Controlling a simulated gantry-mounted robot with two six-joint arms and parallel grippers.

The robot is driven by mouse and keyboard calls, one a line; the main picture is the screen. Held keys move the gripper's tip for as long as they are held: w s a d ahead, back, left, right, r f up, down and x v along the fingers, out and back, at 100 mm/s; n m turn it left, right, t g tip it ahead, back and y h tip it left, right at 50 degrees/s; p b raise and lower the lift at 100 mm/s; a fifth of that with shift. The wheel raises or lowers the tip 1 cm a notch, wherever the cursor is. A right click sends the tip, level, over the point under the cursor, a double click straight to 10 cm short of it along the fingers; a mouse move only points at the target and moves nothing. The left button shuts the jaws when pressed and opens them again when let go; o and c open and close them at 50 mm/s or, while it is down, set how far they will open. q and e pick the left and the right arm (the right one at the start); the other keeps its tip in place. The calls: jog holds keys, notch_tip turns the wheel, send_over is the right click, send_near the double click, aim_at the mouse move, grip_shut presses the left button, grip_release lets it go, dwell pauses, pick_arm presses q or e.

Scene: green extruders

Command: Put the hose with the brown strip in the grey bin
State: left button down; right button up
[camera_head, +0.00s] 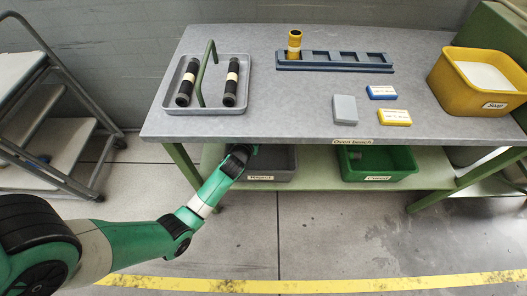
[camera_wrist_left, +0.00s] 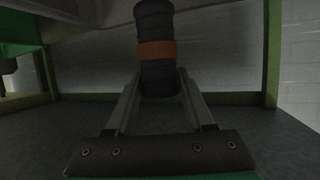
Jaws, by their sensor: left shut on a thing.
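My left gripper (camera_wrist_left: 158,82) is shut on a dark ribbed hose (camera_wrist_left: 156,18) with a brown strip (camera_wrist_left: 156,51) around it. The hose stands roughly upright between the fingers in the left wrist view. In the head view my left arm reaches under the bench's front edge, and its wrist (camera_head: 238,156) is at the left end of the grey bin (camera_head: 284,174) on the lower shelf. The fingers and the held hose are hidden there by the bench top. I cannot tell whether the hose is over or inside the bin. My right gripper is not in view.
A green bin (camera_head: 401,177) stands right of the grey bin. The bench top (camera_head: 290,110) holds a grey tray (camera_head: 204,110) with two cream-striped hoses, a blue rack (camera_head: 290,67) with one yellow hose, small boxes and a yellow tub (camera_head: 462,92). Its edge overhangs the bins.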

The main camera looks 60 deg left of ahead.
pick_arm(q)
notch_tip(320, 180, down, 6)
jog(key=b, duration=0.5)
jog(key=shift+s+d+f, duration=0.15)
jog(key=shift+s+f, duration=0.05)
jog(key=shift+c, duration=1)
grip_release()
jog(key=p+v, duration=0.5)
jog(key=v, duration=0.6)
jog(key=shift+d+r, duration=0.2)
jog(key=shift+s, duration=0.15)
